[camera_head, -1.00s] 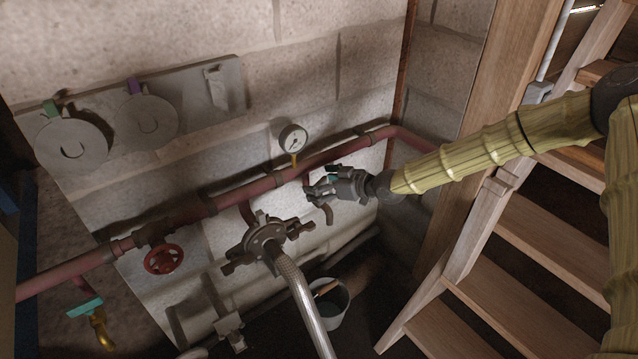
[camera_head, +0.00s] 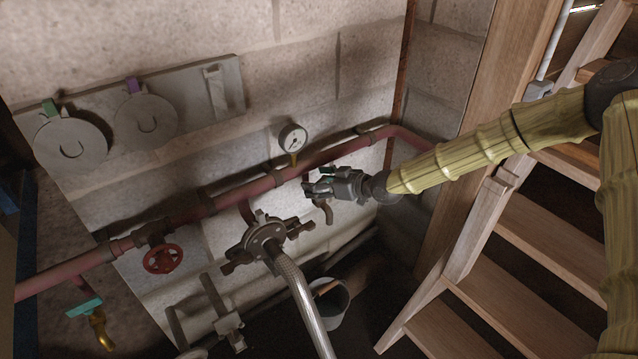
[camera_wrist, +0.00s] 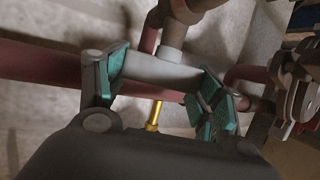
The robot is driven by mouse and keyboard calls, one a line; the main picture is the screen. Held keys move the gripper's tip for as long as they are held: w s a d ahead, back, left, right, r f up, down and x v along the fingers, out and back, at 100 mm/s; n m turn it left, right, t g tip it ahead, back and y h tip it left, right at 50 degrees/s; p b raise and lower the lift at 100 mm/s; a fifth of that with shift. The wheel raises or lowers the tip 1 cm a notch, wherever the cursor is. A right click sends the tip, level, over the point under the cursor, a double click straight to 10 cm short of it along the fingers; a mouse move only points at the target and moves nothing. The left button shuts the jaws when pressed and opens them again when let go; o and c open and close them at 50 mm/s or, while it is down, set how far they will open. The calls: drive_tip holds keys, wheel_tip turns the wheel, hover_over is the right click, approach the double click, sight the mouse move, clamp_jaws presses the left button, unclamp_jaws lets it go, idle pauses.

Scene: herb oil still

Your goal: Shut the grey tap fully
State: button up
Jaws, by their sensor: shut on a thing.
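The grey tap's handle is a pale grey bar (camera_wrist: 165,71) on a round stem in the wrist view. My gripper (camera_wrist: 158,78) has its green pads at the two ends of this bar and is shut on it. In the head view my gripper (camera_head: 310,187) is at the red pipe, right of and below the gauge, and mostly hides the handle. A brown downturned spout (camera_head: 325,212) shows just below my gripper. How far the tap is turned cannot be told.
A dial gauge (camera_head: 293,138) stands on the red pipe (camera_head: 235,199). A flanged fitting with a braided hose (camera_head: 302,302) is left of and below my gripper. A bucket (camera_head: 328,305) is below. Wooden stairs (camera_head: 500,270) are at right. A red handwheel (camera_head: 163,259) and a teal-handled tap (camera_head: 84,308) are at left.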

drive_tip(key=shift+s+a+r+m+t+h+b, duration=0.1)
drive_tip(key=shift+a+m+t+h+b, duration=0.2)
drive_tip(key=shift+m+t+h, duration=0.4)
drive_tip(key=shift+m+t, duration=0.3)
drive_tip(key=shift+m, duration=0.2)
drive_tip(key=shift+d+m+t+h+p, duration=0.15)
drive_tip(key=shift+m+t+h+p, duration=0.2)
drive_tip(key=shift+m+t+h, duration=0.55)
drive_tip(key=shift+h, duration=0.3)
drive_tip(key=o, duration=0.9)
drive_tip(key=shift+o, duration=0.7)
drive_tip(key=shift+d, duration=0.15)
drive_tip(key=v, duration=1.2)
